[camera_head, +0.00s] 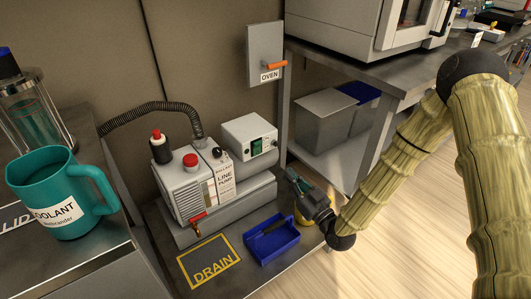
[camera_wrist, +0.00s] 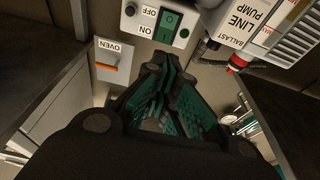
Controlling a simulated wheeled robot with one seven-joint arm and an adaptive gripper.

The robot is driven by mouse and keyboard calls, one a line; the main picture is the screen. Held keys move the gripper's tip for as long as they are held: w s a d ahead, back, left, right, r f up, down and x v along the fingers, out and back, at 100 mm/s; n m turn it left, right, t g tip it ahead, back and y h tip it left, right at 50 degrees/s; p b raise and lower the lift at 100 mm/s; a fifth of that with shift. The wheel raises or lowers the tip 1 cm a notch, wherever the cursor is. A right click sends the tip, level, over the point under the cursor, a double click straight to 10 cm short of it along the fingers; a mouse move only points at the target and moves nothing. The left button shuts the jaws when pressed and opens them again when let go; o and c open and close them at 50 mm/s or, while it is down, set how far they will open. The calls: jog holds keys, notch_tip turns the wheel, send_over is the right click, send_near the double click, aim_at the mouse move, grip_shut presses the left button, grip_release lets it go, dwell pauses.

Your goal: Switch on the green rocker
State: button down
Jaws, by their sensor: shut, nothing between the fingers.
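The green rocker (camera_head: 257,146) is set in the front of a pale switch box (camera_head: 247,131) beside the line pump. In the wrist view the rocker (camera_wrist: 168,25) shows upside down at the top, between ON and OFF labels and a round green spot. I cannot tell which way it is tipped. My gripper (camera_head: 291,174) is shut and empty, in front of the box, lower and to the right of the rocker. In the wrist view my gripper's fingertips (camera_wrist: 163,70) point toward the box just short of the rocker; they appear apart from it.
The line pump (camera_head: 182,187) with red knobs and a black hose stands left of the box. A blue tray (camera_head: 270,241) and a DRAIN mark (camera_head: 210,262) lie in front. The orange OVEN lever (camera_head: 275,65) is on the wall above. A teal coolant jug (camera_head: 62,195) stands left.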

aim_at(261, 143)
jog(key=b+x, duration=0.4)
jog(key=x, duration=1)
jog(key=shift+f, duration=0.1)
